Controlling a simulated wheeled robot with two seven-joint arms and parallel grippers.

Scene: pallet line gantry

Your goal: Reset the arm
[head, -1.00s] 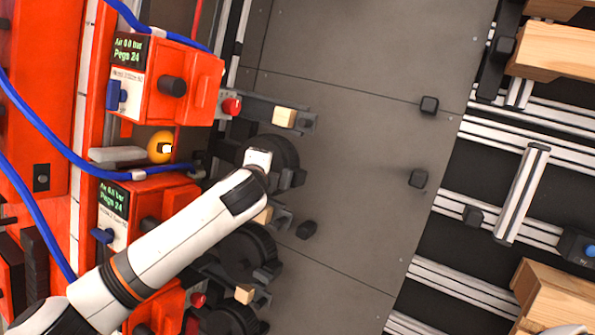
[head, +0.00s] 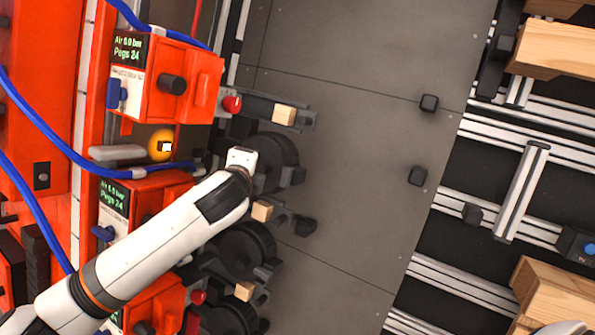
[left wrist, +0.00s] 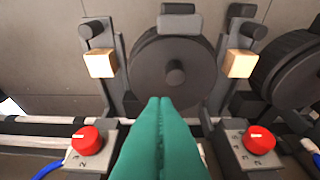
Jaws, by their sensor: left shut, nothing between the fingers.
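My left arm (head: 150,245) reaches in from the lower left in the head view, its wrist end beside the upper black reel (head: 275,162). The left gripper's fingers are hard to make out there. In the left wrist view the green fingers of my left gripper (left wrist: 160,103) are shut together and empty, in front of a black reel (left wrist: 150,55). I cannot tell how far they are from it. Wooden blocks stand on brackets to the left (left wrist: 101,64) and right (left wrist: 239,64) of that reel.
Orange units (head: 185,85) with displays and blue hoses (head: 60,140) stand at the left. Red knobs flank the gripper in the left wrist view (left wrist: 88,139). The grey floor plate (head: 350,130) is mostly clear. Wooden pallet parts (head: 555,50) and metal rails are at the right.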

